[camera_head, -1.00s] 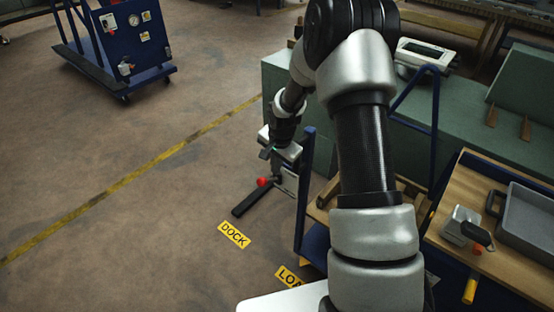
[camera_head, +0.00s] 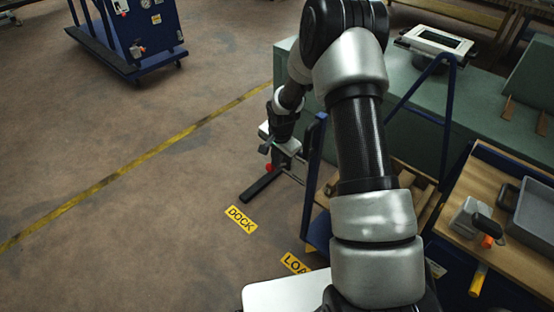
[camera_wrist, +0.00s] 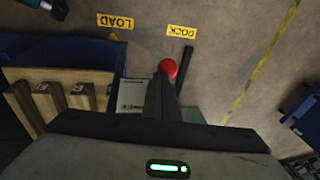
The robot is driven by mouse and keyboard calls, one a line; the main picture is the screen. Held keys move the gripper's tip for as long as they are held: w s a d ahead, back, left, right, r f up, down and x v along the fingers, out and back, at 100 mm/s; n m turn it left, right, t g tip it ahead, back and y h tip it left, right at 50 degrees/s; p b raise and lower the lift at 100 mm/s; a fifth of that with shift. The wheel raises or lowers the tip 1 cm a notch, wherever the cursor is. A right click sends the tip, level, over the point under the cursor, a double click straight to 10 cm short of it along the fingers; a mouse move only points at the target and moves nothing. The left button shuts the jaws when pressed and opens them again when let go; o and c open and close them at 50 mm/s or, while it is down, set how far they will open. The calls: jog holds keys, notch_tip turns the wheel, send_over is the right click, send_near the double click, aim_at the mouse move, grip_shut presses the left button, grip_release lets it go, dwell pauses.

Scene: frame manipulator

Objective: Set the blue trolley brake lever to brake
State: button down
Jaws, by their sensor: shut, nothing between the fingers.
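The blue trolley (camera_head: 314,180) stands beside the arm, with a blue upright post and wooden-floored lower shelf. The brake lever's red knob (camera_head: 268,167) shows at its left end, partly hidden behind my gripper (camera_head: 279,160). In the wrist view the red knob (camera_wrist: 168,68) sits right at the tips of my gripper (camera_wrist: 163,82). The fingers are shut with nothing between them. I cannot tell whether they touch the knob. The lever's shaft is mostly hidden by the fingers, so its setting is unclear. A pale plate with small print (camera_wrist: 132,95) is beside the fingers.
A black bar (camera_head: 262,184) lies on the floor near the knob, by the DOCK label (camera_head: 241,219) and LOAD label (camera_head: 295,263). A dark blue cart (camera_head: 140,45) stands at upper left. A green bench (camera_head: 400,120) is behind the trolley. Left floor is clear.

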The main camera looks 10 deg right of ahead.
jog(key=s+a+f+b, duration=0.3)
jog(key=a+f+b, duration=0.1)
jog(key=f+b, duration=0.4)
jog(key=shift+s+b+x, duration=0.25)
jog(key=shift+b+x, duration=0.1)
jog(key=shift+x, duration=0.6)
jog(key=shift+r+p, duration=0.45)
jog(key=shift+r, duration=0.25)
jog(key=shift+r, duration=0.1)
